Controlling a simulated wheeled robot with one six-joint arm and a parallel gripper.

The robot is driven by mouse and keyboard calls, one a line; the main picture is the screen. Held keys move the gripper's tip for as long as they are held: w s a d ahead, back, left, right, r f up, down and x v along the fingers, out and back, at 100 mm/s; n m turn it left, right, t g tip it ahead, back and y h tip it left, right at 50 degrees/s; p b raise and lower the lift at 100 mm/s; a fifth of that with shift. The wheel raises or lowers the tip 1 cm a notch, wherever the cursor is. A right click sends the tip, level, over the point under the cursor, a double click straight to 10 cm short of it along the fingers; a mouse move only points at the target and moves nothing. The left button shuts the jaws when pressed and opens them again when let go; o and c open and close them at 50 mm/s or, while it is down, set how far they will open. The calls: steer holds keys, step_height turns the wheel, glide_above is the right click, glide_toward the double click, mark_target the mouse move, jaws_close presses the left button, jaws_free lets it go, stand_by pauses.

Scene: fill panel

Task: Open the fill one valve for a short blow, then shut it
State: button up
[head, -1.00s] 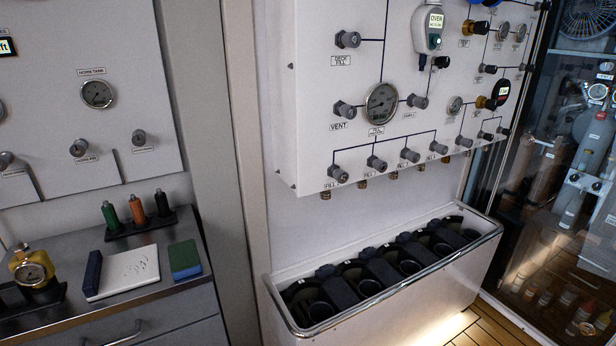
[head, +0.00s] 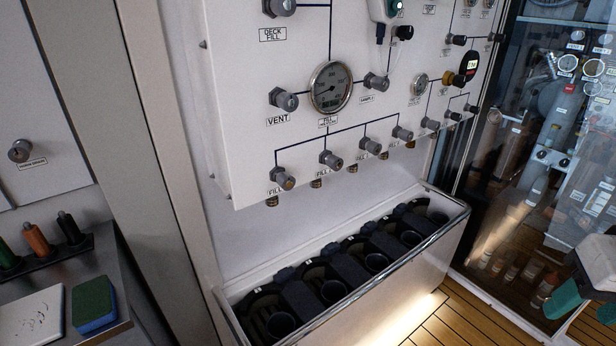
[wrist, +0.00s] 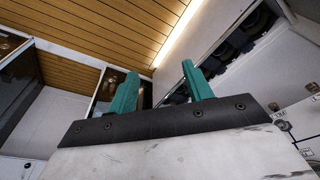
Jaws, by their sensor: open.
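The fill one valve (head: 285,179) is a grey knob at the left end of the bottom row on the white panel (head: 240,120). Its label below is small and only partly readable. The fill gauge (head: 331,87) is above and right of it, with its needle too small to read surely. My gripper (head: 580,306) is at the lower right edge of the head view, far from the valve. In the wrist view its two teal fingers (wrist: 160,90) stand apart with nothing between them.
More fill knobs (head: 332,161) continue rightward along the row. The vent knob (head: 285,99) is above fill one. A trough with dark round holders (head: 458,215) stands below the panel. A glass-fronted cabinet (head: 500,190) is at right, near my gripper. Wooden floor (head: 425,315) is clear in front.

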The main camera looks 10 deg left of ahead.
steer(key=w+a+f+n+t+y, duration=0.1)
steer(key=w+a+t, duration=0.1)
steer(key=w+a, duration=0.35)
steer(key=w+a+f+n+t, duration=0.1)
steer(key=w+a+f+t, duration=0.1)
steer(key=w, duration=0.6)
steer(key=n+t+y, duration=0.4)
steer(key=t+y, duration=0.2)
steer(key=y, duration=0.6)
glide_toward(289, 185)
steer(key=x, duration=0.9)
steer(key=shift+w+a+r, duration=0.1)
steer(key=shift+w+a, duration=0.05)
steer(key=c, duration=1)
